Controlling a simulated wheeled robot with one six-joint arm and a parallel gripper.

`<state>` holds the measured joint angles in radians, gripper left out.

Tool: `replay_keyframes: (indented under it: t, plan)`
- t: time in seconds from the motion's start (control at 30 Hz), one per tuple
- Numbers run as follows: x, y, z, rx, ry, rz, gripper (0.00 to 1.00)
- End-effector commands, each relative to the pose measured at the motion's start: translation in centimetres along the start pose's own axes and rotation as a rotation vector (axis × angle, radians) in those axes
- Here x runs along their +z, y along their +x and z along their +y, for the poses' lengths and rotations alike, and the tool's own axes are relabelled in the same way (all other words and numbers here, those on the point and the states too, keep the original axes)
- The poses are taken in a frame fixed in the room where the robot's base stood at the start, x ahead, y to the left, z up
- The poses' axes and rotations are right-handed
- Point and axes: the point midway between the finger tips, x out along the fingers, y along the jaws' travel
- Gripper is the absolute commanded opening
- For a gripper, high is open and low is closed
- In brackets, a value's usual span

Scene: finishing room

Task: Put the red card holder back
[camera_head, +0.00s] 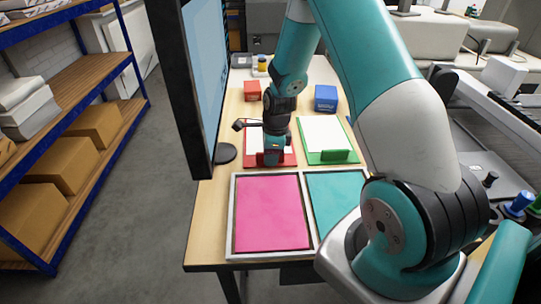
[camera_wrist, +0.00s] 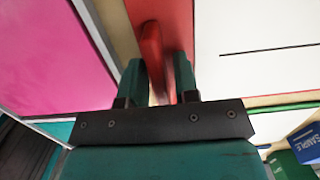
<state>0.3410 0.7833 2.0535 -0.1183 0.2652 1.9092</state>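The red card holder (camera_head: 291,159) lies on the table in the head view, with a white card on it. In the wrist view, its red base (camera_wrist: 170,17) and the white card with a dark line show close up. My gripper (camera_head: 271,158) points down at the holder's near edge. In the wrist view, my gripper's two fingers (camera_wrist: 160,78) stand apart, with the holder's upright red tab (camera_wrist: 151,50) between them. I cannot tell whether both fingers press on the tab. My gripper hides part of the holder in the head view.
A green card holder (camera_head: 324,140) lies just right of the red one. Framed pink (camera_head: 270,213) and teal (camera_head: 335,195) panels lie at the table's near end. A red box (camera_head: 252,91) and blue box (camera_head: 326,98) stand behind. A monitor (camera_head: 200,85) stands left.

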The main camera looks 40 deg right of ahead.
Motion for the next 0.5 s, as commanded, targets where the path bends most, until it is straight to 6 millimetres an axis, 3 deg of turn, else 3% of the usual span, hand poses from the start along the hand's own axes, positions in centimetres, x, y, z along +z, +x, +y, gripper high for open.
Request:
replay_keyframes:
  t: [0.3, 0.5]
  plan:
    - [0.0, -0.2, 0.0, -0.001, 0.000, 0.000, 0.38]
    - [0.0, -1.8, -0.1, -0.006, 0.000, -0.002, 0.38]
